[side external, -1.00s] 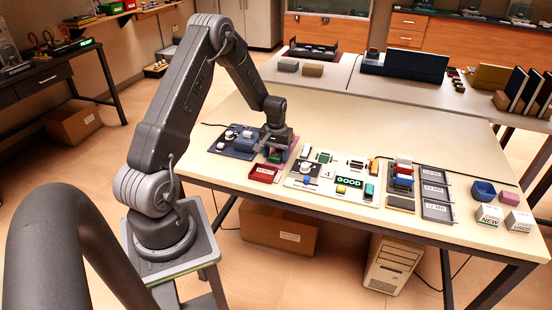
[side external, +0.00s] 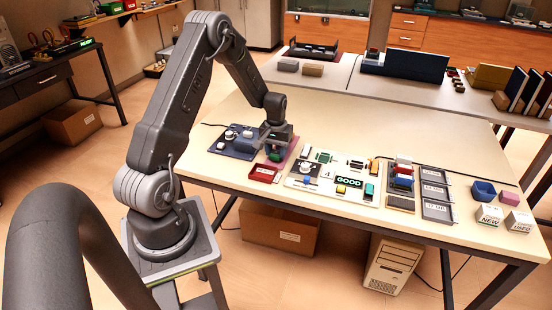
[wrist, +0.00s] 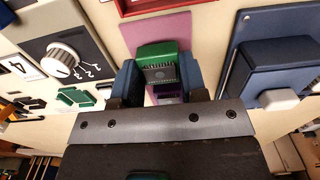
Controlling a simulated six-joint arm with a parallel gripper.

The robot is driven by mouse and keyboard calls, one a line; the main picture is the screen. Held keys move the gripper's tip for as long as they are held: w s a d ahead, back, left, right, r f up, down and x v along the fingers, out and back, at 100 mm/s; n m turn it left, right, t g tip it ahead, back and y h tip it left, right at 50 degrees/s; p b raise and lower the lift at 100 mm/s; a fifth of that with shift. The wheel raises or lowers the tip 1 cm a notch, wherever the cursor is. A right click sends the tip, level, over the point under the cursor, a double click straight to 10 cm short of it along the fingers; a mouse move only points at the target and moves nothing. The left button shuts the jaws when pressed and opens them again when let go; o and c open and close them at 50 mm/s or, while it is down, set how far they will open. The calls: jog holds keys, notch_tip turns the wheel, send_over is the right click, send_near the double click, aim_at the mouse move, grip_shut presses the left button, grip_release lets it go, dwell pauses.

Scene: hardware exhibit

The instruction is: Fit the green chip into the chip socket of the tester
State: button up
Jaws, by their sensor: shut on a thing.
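My gripper (wrist: 158,82) is shut on the green chip (wrist: 158,55), which sits between its two blue finger pads with a row of pins showing. In the side external view my gripper (side external: 275,152) is over the pink mat (side external: 291,150), left of the tester. The tester (side external: 315,190) is a white board with a dial and a lit display reading GOOD. The tester's dial (wrist: 63,60) shows at left in the wrist view. Green parts stand on the tester, one at its far edge (side external: 324,157); I cannot tell which part is the chip socket.
A red tray (side external: 265,173) lies in front of the mat. A blue unit (side external: 232,143) stands left of my gripper. Labelled grey trays (side external: 437,193), a blue bowl (side external: 483,190) and two white boxes are to the right.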

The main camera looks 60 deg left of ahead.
aim_at(276, 152)
jog(key=shift+r, duration=2.65)
jog(key=o, duration=0.3)
jog(key=shift+c, duration=1.3)
jog(key=w, duration=0.2)
jog(key=w+d, duration=0.1)
jog(key=w, duration=0.2)
jog(key=w+d, duration=0.1)
jog(key=w, duration=0.1)
jog(key=shift+w+d+r, duration=0.1)
jog(key=shift+w+r, duration=0.2)
jog(key=shift+w, duration=0.1)
jog(key=w+d, duration=0.4)
jog(key=w, duration=0.3)
jog(key=shift+d+f, duration=0.1)
jog(key=shift+f, duration=2.55)
